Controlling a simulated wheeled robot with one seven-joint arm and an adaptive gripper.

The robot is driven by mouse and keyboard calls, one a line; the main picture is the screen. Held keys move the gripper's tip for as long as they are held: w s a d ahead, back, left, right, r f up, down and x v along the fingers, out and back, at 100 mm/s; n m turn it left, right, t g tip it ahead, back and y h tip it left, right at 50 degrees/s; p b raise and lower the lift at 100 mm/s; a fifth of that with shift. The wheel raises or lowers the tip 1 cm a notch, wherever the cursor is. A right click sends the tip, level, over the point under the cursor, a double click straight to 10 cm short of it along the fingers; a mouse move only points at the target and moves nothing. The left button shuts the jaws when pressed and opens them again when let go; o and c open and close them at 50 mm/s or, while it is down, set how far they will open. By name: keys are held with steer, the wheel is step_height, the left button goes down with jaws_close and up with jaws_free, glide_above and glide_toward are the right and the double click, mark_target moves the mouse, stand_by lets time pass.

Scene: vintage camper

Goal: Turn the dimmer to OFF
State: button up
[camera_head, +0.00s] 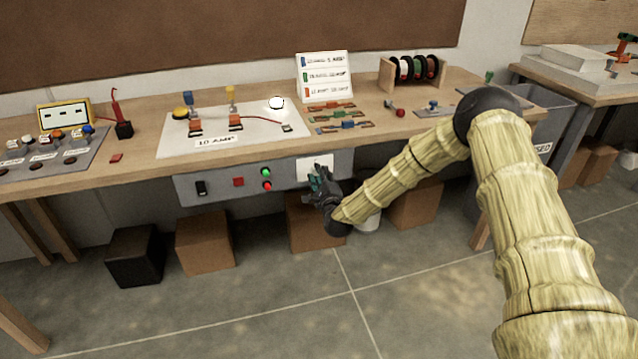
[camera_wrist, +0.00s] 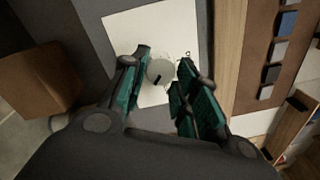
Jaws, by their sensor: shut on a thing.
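The dimmer is a pale round knob with a dark mark (camera_wrist: 160,72), on a white plate (camera_wrist: 118,32). The plate also shows in the head view (camera_head: 303,171) at the right end of the grey panel (camera_head: 220,185) under the bench top. My gripper (camera_wrist: 163,82) reaches the knob from the front, its green-padded fingers on either side, shut on it. In the head view my gripper (camera_head: 318,182) hides the knob. Any lettering on the plate is too small to read. A white round bulb (camera_head: 276,103) on the bench looks lit.
A black switch (camera_head: 201,188), a red square button (camera_head: 238,182) and green and red round lights (camera_head: 266,178) sit left on the panel. The wooden bench edge (camera_wrist: 228,60) is close beside my fingers. Cardboard boxes (camera_head: 205,243) stand below.

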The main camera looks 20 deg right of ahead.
steer(key=n+b, duration=0.3)
steer(key=n, duration=1)
steer(key=n+y+b, duration=0.1)
steer(key=n+b, duration=0.3)
steer(key=n, duration=1)
steer(key=shift+s+a+r+y, duration=0.1)
steer(key=shift+r+y, duration=0.05)
steer(key=shift+y, duration=0.15)
steer(key=o, duration=1)
steer(key=shift+r, duration=0.1)
steer(key=s, duration=1.2)
steer(key=shift+d, duration=0.4)
